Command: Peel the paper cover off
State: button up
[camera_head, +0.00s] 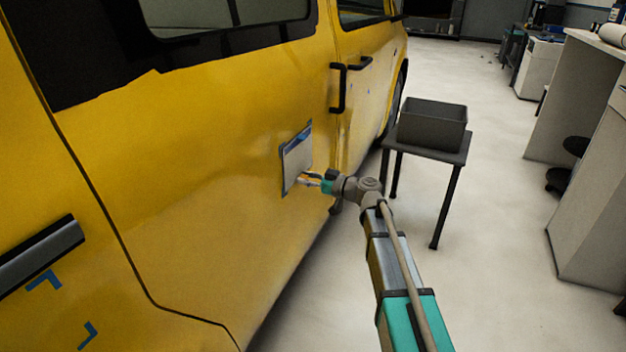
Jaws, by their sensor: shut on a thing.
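The paper cover (297,153) is a pale, slightly tilted sheet on the side of the yellow van (215,200). A blue strip shows near its top and a dark blue border runs along its left side. My gripper (303,180) is at the cover's lower edge, reaching in from the right. Its fingers are shut on the lower right part of the cover. The fingertips are small in this view, and the exact grip is hard to make out. The cover appears to lie close to the van's panel.
A dark open box (432,124) stands on a small table (465,150) to the right of my gripper. Blue tape corner marks (44,281) are on the van at lower left. A white counter (590,190) stands at far right.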

grip_shut()
jog(key=shift+w, duration=0.1)
jog(key=shift+s+d, duration=0.2)
jog(key=shift+d, duration=0.5)
dwell(1.0)
jog(key=v, duration=0.6)
jog(key=shift+d, duration=0.35)
dwell(1.0)
jog(key=shift+s, duration=0.1)
jog(key=shift+r, duration=0.1)
notch_tip(320, 180, up, 36)
jog(key=p, duration=3.6)
